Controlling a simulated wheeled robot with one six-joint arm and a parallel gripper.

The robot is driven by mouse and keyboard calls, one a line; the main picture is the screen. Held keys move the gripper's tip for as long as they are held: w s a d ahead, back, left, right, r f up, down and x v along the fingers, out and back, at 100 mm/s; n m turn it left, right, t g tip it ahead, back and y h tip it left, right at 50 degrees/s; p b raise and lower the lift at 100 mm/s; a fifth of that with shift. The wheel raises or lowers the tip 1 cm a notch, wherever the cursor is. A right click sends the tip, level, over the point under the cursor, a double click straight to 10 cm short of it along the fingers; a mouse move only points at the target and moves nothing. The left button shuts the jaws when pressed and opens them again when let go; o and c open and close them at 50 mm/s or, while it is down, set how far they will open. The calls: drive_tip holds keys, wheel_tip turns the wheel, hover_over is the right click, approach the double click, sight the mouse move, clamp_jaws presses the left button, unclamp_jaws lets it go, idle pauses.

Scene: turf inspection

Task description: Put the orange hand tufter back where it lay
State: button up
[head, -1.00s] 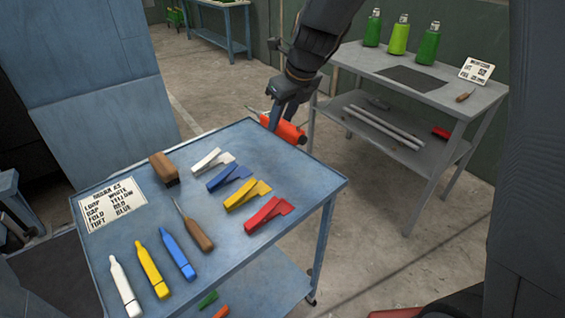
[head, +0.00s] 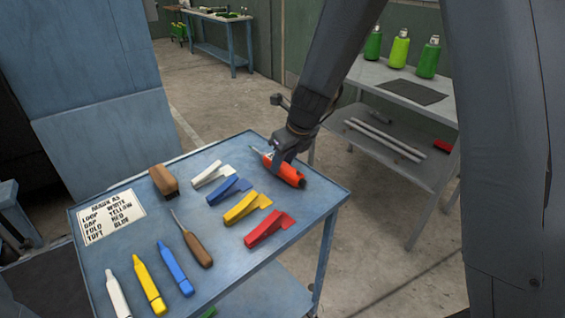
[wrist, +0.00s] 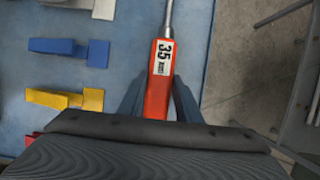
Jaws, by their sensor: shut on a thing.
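The orange hand tufter (head: 285,171) is in my gripper (head: 283,160), at the far right part of the blue cart top (head: 318,196). In the wrist view the tufter (wrist: 158,85) shows a label reading 35 and a metal shaft pointing away from me. My gripper's fingers (wrist: 158,100) are on both sides of its handle. The tufter is over the cart top near its right edge. I cannot tell whether it touches the surface.
White (head: 211,174), blue (head: 229,189), yellow (head: 246,207) and red (head: 268,229) clips lie left of and below the tufter. A wooden block (head: 163,181), an awl (head: 197,248), several markers and a card (head: 112,216) are farther left. A grey bench (head: 385,75) with green bottles stands behind.

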drive_tip(key=o, duration=1.3)
drive_tip(key=shift+c, duration=0.2)
drive_tip(key=v, duration=1.2)
drive_tip(key=s+d+f+n+g+h, duration=0.1)
drive_tip(key=s+d+n, duration=0.3)
drive_tip(key=n, duration=0.5)
drive_tip(key=s+d+f+n+h, duration=0.1)
drive_tip(key=s+d+f+n, duration=0.2)
drive_tip(key=s+d+n, duration=0.2)
drive_tip(key=s+d+f+n+g+h, duration=0.1)
drive_tip(key=s+d+f+n, duration=0.2)
drive_tip(key=s+n, duration=0.7)
drive_tip(key=shift+d+n+g, duration=0.3)
drive_tip(key=shift+d+n, duration=0.7)
drive_tip(key=shift+n, duration=1)
